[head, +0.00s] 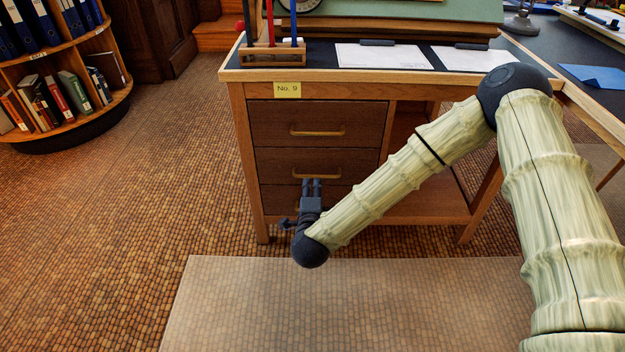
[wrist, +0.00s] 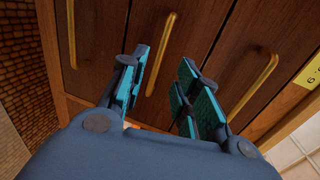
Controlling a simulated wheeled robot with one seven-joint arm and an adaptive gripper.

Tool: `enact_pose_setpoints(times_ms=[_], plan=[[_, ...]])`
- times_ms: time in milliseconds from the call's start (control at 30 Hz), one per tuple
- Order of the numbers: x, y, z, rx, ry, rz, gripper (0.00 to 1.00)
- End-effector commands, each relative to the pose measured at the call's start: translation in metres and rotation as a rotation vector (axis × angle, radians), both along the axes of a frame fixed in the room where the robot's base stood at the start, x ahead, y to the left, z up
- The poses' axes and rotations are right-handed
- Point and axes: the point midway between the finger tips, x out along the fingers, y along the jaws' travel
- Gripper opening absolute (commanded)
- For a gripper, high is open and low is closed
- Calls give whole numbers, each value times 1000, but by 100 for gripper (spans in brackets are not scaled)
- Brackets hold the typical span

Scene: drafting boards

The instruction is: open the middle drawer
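The wooden desk has a stack of dark brown drawers, all closed. The middle drawer (head: 275,163) has a brass bar handle (head: 335,176), partly covered by my gripper in the head view. My gripper (head: 311,182) is right at that handle from the front. In the wrist view, the picture is turned and the label lies to the right. There my gripper (wrist: 164,72) is open, with teal-padded fingers on either side of the middle handle (wrist: 160,55). I cannot tell whether they touch it. The top drawer handle (wrist: 253,88) lies to the right, the bottom drawer handle (wrist: 71,35) to the left.
A yellow "No. 9" label (head: 287,89) is above the top drawer (head: 285,115). The desk top holds white sheets (head: 385,57) and a wooden rack (head: 272,57). A round bookshelf (head: 95,105) stands at the left. The floor before the desk, with a pale mat (head: 260,310), is clear.

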Motion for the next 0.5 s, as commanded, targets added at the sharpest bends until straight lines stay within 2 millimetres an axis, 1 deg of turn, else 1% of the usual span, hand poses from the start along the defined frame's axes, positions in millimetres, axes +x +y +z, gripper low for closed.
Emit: enact_pose_setpoints(times_ms=[67,300,500], plan=[[13,-1,-6,0,-1,-1,32],[51,0,-13,1,-3,-1,32],[74,0,-17,0,-1,0,32]])
